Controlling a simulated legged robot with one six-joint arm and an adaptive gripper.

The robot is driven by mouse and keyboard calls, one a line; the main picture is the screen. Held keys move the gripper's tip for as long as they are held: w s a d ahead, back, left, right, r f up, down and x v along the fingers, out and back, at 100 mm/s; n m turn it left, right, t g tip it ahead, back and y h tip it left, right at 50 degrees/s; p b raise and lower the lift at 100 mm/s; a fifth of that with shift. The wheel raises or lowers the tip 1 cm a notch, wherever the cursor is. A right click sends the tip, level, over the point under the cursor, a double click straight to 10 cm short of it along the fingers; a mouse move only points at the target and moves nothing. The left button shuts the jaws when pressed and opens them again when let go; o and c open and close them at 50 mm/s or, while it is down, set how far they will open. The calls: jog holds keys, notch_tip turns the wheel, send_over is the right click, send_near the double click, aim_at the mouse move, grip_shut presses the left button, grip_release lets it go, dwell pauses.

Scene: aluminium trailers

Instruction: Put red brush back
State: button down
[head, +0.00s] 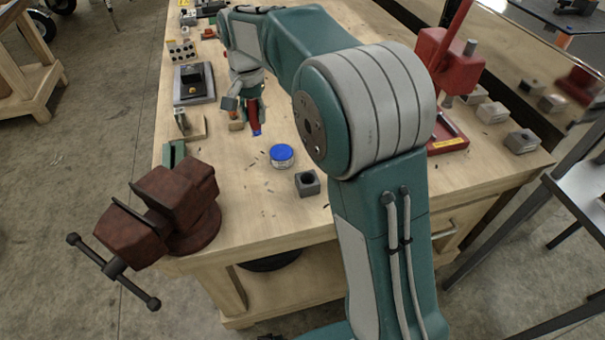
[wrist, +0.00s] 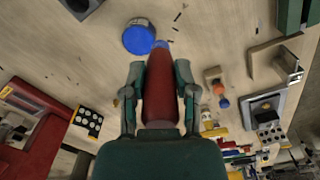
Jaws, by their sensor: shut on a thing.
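My gripper (wrist: 160,78) is shut on the red brush (wrist: 160,95), with a finger on each side of its red body. The brush's blue tip points away from my palm in the wrist view. In the head view the brush (head: 254,114) hangs below my gripper (head: 249,98) over the workbench, blue tip downward. A round blue-topped container (head: 282,154) stands on the bench to the right of and nearer than the tip; it also shows in the wrist view (wrist: 138,38) just beyond the tip. Whether the tip touches the bench is unclear.
A grey block with a round hole (head: 307,184) stands near the bench's front edge. A rusty red vise (head: 170,212) is at the front left corner. A red press (head: 447,62) stands at the right. Several tools and blocks line the left side. The bench between is mostly clear.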

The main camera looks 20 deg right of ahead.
jog(key=s+d+f, duration=0.4)
jog(key=s+d, duration=0.2)
jog(key=d, duration=0.1)
send_over(307, 172)
jog(key=s+a, duration=0.1)
jog(key=s, duration=0.1)
notch_tip(307, 172, down, 4)
jog(key=f, duration=0.3)
jog(key=shift+s+d+f, duration=0.15)
jog(key=shift+d+f, duration=0.05)
jog(key=shift+f, duration=0.5)
jog(key=shift+f, duration=0.1)
jog(key=shift+c, duration=2)
grip_release()
